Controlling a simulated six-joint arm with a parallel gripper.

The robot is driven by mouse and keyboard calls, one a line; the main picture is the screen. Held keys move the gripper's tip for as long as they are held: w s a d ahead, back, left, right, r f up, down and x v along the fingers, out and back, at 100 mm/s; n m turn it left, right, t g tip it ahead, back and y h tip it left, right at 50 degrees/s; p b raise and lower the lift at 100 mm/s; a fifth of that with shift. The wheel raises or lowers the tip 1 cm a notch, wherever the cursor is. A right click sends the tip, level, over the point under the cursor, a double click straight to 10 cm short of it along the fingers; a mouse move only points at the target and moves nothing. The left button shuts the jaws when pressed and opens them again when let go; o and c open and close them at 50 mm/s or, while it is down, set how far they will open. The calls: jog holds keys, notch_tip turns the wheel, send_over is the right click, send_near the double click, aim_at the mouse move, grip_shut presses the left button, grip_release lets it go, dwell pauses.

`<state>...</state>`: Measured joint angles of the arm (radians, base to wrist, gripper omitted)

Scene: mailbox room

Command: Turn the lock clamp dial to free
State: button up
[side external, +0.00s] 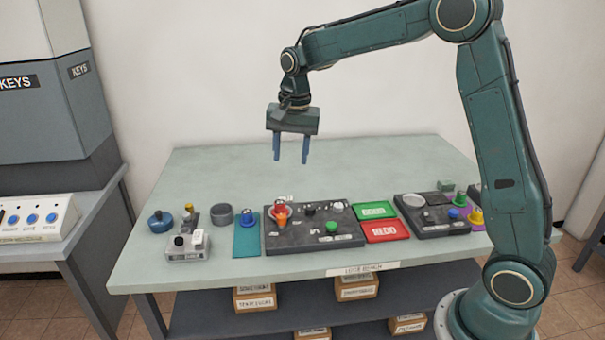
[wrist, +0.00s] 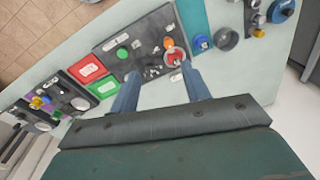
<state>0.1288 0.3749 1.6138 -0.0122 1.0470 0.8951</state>
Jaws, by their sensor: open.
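My gripper (side external: 291,160) is open and empty, with its two blue fingers pointing down, well above the bench. In the wrist view its fingers (wrist: 158,75) reach toward a dark panel (wrist: 139,38). That panel (side external: 300,245) lies on the bench below my gripper. It carries an orange-and-red fixture (side external: 281,212) at its left, a green knob (side external: 331,227) at its front and small pale parts. In the wrist view the orange knob (wrist: 168,43) is beside a round red-and-white part (wrist: 173,57). I cannot tell which part is the clamp dial, nor read its marks.
Red (side external: 386,230) and green (side external: 375,210) labelled plates lie right of the panel, then a second dark panel (side external: 437,231). A teal mat (side external: 246,243), grey ring (side external: 222,214), blue knob (side external: 160,222) and small grey box (side external: 188,248) are left. The bench's back (side external: 220,165) is clear.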

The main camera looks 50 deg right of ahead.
aim_at(281, 216)
jog(key=w+d+f+m+g, duration=0.1)
jog(key=w+d+f+m, duration=0.1)
jog(key=w+f, duration=0.3)
notch_tip(281, 216, down, 2)
jog(key=shift+w+d+f+m, duration=0.15)
jog(key=shift+w+m, duration=0.1)
jog(key=shift+m, duration=0.15)
jog(key=shift+f, duration=0.15)
notch_tip(281, 216, down, 14)
jog(key=shift+w+r, duration=0.1)
jog(key=shift+r, duration=0.15)
jog(key=c, duration=1)
